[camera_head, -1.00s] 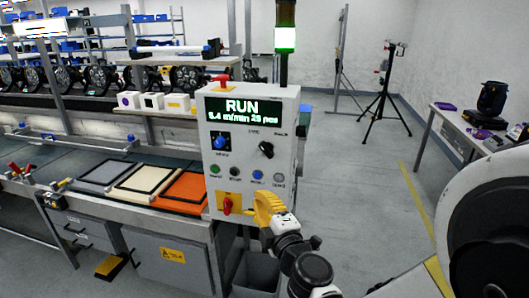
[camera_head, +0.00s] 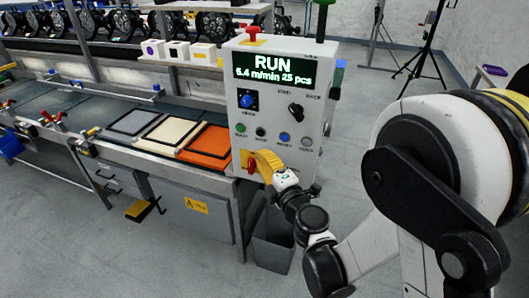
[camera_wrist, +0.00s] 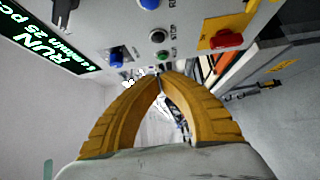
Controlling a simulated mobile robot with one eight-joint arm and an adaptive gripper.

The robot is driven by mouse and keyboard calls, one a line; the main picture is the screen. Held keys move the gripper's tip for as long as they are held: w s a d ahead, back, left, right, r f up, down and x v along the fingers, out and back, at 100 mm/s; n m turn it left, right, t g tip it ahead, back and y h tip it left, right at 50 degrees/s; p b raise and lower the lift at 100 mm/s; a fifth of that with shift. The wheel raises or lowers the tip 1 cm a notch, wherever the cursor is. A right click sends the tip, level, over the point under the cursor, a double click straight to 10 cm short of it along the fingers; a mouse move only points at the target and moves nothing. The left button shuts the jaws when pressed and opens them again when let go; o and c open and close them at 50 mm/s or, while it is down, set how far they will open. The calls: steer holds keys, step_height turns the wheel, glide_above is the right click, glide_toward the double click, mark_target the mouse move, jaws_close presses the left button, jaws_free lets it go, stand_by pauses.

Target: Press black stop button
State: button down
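The black stop button (camera_head: 260,132) is a small dark disc in the button row on the white control box (camera_head: 278,60). In the wrist view the stop button (camera_wrist: 157,36) shows just above my fingertips, with a label beside it. My gripper (camera_head: 256,156) has yellow fingers and is below the button row, in front of the yellow plate with the red switch. In the wrist view my gripper (camera_wrist: 161,76) has its tips together with nothing seen between them. The tips look apart from the stop button. The display reads RUN.
A green button (camera_head: 241,128) is left of the stop button; a blue button (camera_head: 284,137) and a grey button (camera_head: 306,142) are to its right. A red switch (camera_head: 250,165) sits close to my fingers. A grey bin (camera_head: 273,240) stands below. Conveyor with coloured frames lies left.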

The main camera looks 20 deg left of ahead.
mark_target(258, 131)
steer(key=shift+w+a+b, duration=0.3)
steer(key=shift+w+a, duration=0.35)
steer(key=shift+w, duration=0.85)
steer(key=shift+w+a+b, duration=0.35)
steer(key=shift+w+a, duration=0.3)
steer(key=shift+w, duration=0.85)
steer(key=shift+w+a+b, duration=0.3)
steer(key=shift+w+a, duration=0.35)
steer(key=shift+w, duration=0.85)
steer(key=shift+w, duration=0.9)
steer(key=shift+s, duration=0.1)
